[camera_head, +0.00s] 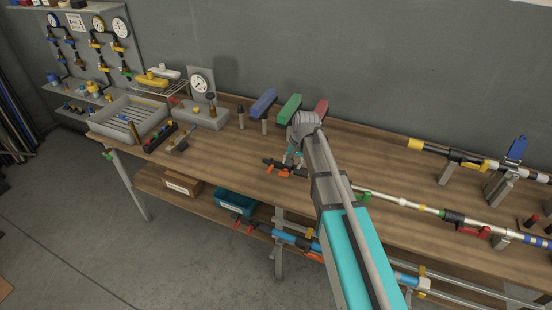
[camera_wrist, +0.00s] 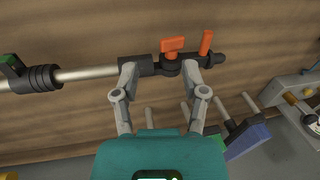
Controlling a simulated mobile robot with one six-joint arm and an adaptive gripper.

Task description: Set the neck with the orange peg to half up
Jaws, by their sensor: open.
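In the wrist view a black neck (camera_wrist: 216,58) with an upright orange peg (camera_wrist: 206,42) forms the right end of a silver tube (camera_wrist: 88,73). It looks roughly in line with the tube. A round black joint with an orange lever (camera_wrist: 172,45) sits between the neck and a black sleeve (camera_wrist: 137,66). My gripper (camera_wrist: 160,70) is open, its left finger by the sleeve and its right finger by the joint and neck. I cannot tell whether the fingers touch them. In the head view my gripper (camera_head: 294,160) is over the same orange-and-black end (camera_head: 287,171), partly hiding it.
Blue (camera_head: 263,103), green (camera_head: 289,108) and red (camera_head: 320,109) blocks stand behind on the wooden bench (camera_head: 365,150). More tubes lie to the right on grey stands (camera_head: 447,172). A grey tray (camera_head: 127,118) and a gauge stand (camera_head: 200,86) are at the left.

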